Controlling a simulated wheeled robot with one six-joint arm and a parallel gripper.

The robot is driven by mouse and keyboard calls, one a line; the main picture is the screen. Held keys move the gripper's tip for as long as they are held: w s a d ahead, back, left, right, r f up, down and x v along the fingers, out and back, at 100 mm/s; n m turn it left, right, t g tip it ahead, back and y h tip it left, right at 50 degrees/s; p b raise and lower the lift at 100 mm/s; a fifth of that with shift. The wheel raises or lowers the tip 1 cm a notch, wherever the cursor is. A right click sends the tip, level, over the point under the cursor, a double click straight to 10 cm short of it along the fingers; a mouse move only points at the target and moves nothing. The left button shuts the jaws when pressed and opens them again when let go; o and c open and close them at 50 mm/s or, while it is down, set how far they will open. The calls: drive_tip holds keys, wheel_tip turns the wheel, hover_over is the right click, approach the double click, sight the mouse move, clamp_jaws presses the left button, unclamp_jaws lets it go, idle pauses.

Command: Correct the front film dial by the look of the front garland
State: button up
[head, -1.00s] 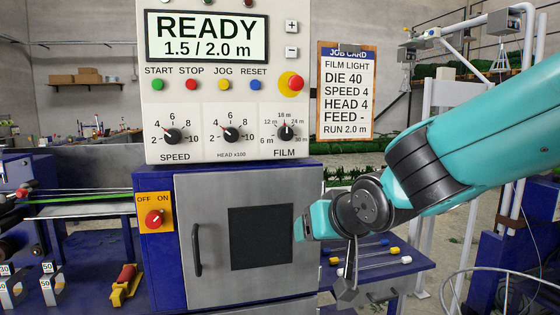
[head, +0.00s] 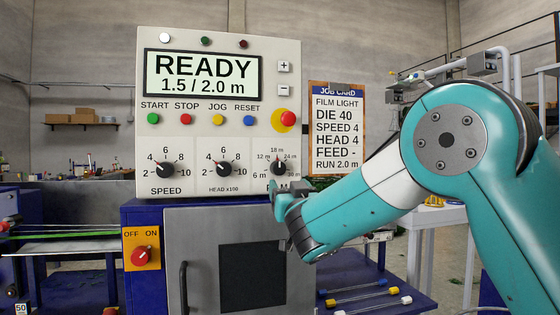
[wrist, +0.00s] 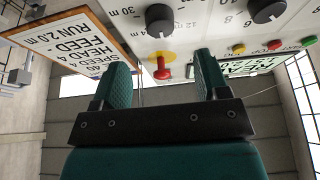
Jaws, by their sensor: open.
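The film dial (head: 279,168) is a black knob at the lower right of the white control panel, its pointer roughly upward near the 18 m mark. It also shows in the wrist view (wrist: 160,18) at the top, beside a "30 m" mark. My gripper (head: 284,192) is just below the dial in the head view, its tips close to the panel. In the wrist view my gripper (wrist: 161,70) has its two teal fingers wide apart with nothing between them; the dial appears beyond the tips. No garland can be clearly made out; a green strand (head: 60,234) runs at the left.
A red stop button (head: 286,119) sticks out above the film dial. The head dial (head: 224,169) and speed dial (head: 165,169) are to its left. The job card (head: 337,125) hangs at right. A grey door with a handle (head: 183,285) is below.

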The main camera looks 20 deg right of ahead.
sight(280, 171)
drive_tip(key=p+x, duration=0.3)
drive_tip(key=x, duration=0.5)
drive_tip(key=shift+w+r, duration=0.1)
drive_tip(key=shift+w, duration=0.3)
drive_tip(key=c, duration=0.9)
